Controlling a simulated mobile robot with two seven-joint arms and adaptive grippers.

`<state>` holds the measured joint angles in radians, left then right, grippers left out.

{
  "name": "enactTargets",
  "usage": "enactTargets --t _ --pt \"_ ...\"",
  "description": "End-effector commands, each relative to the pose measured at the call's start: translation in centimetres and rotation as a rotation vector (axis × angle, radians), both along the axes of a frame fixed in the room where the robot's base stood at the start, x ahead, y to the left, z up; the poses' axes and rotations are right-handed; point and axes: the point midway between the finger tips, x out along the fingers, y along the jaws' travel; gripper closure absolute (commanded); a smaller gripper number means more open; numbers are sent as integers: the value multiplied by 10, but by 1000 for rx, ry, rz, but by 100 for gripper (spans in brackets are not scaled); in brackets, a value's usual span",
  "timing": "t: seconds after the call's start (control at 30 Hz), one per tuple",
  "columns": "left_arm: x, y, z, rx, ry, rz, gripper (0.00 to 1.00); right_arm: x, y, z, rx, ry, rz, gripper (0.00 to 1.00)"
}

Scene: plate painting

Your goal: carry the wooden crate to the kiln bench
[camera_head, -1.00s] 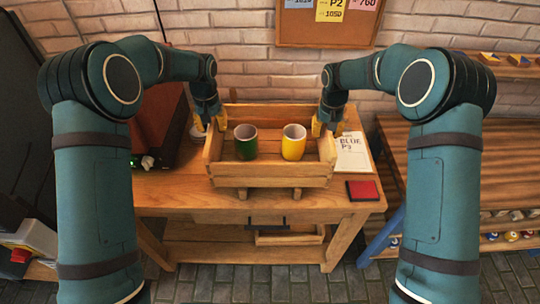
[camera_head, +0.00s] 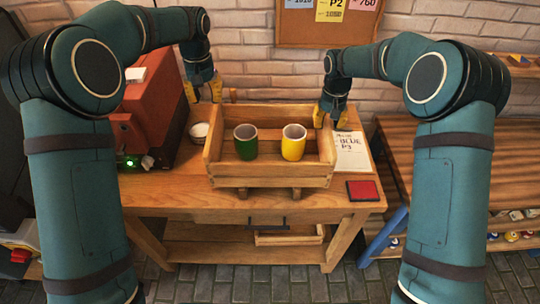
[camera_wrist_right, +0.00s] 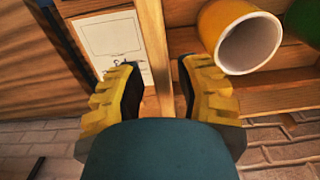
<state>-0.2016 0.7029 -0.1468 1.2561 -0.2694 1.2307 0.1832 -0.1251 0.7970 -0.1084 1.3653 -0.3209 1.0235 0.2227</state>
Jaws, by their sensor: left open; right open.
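The wooden crate (camera_head: 270,171) stands on a wooden table. It holds a green cup (camera_head: 246,144) and a yellow cup (camera_head: 293,143). My left gripper (camera_head: 205,93) is open and empty, up behind the crate's left end and apart from it. My right gripper (camera_head: 329,115) is open at the crate's right end, near its top edge. In the right wrist view, the yellow jaws (camera_wrist_right: 158,88) are spread on either side of the crate's end wall (camera_wrist_right: 153,40). I cannot tell whether they touch it. The yellow cup also shows there (camera_wrist_right: 240,38).
Left of the crate are a small white bowl (camera_head: 199,132) and a reddish-brown machine (camera_head: 160,105) with a green light. Right of it lie a printed card (camera_head: 352,155) and a red pad (camera_head: 363,190). Another slatted wooden bench (camera_head: 450,160) stands at the right.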

Motion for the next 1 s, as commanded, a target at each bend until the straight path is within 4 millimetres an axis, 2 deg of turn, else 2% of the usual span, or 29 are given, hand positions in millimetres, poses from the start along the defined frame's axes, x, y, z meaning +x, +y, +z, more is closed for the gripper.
enactTargets --t 0.03,0.2,0.4,0.6,1.0 --pt "0 0 0 0 0 0 66 1 0 13 1 -6 1 66" --pt "0 0 0 0 0 0 66 1 0 47 1 -4 1 66" --pt "0 0 0 0 0 0 66 0 1 73 1 -2 1 66" --pt "0 0 0 0 0 0 66 0 1 82 1 0 1 66" --pt "0 0 0 0 0 0 66 0 0 82 1 0 1 66"
